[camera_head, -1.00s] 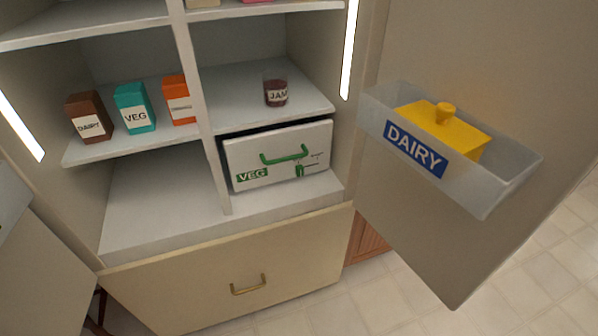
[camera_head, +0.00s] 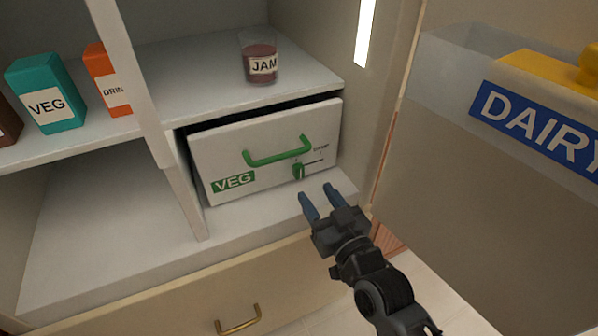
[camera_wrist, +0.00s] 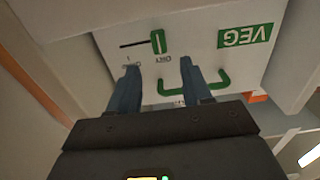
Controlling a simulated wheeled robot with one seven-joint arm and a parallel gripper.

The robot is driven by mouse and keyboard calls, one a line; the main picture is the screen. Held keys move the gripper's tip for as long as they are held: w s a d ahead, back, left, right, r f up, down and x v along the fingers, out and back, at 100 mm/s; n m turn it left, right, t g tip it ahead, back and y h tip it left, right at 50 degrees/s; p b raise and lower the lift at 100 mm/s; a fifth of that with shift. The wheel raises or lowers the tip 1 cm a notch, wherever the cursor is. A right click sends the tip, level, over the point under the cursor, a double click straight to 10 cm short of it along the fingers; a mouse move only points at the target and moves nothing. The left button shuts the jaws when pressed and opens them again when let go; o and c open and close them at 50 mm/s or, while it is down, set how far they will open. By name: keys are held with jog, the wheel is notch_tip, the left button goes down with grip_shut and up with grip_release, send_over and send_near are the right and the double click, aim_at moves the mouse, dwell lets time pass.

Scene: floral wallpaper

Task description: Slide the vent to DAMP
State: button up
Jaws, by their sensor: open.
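The white VEG drawer (camera_head: 240,150) sits in the lower right compartment, with a green handle (camera_head: 278,152) across its front. The vent's green slider knob (camera_head: 298,171) is below the handle's right end, at the left end of a thin dark slot. It also shows in the wrist view (camera_wrist: 158,41), where the picture is upside down and the slot runs left from it. A small label beside it seems to read DRY; the other label is too small to read. My gripper (camera_head: 319,198) is open and empty, in front of the drawer, apart from the knob.
A jam jar (camera_head: 260,62) stands on the shelf above the drawer. The open door with the DAIRY bin (camera_head: 535,122) is to the right. A lower drawer with a brass handle (camera_head: 238,320) is below. The left lower compartment is empty.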

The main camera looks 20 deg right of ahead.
aim_at(301, 172)
jog(key=w, duration=0.7)
jog(key=shift+w+p, duration=0.3)
jog(key=shift+p, duration=0.1)
grip_shut()
dwell(0.3)
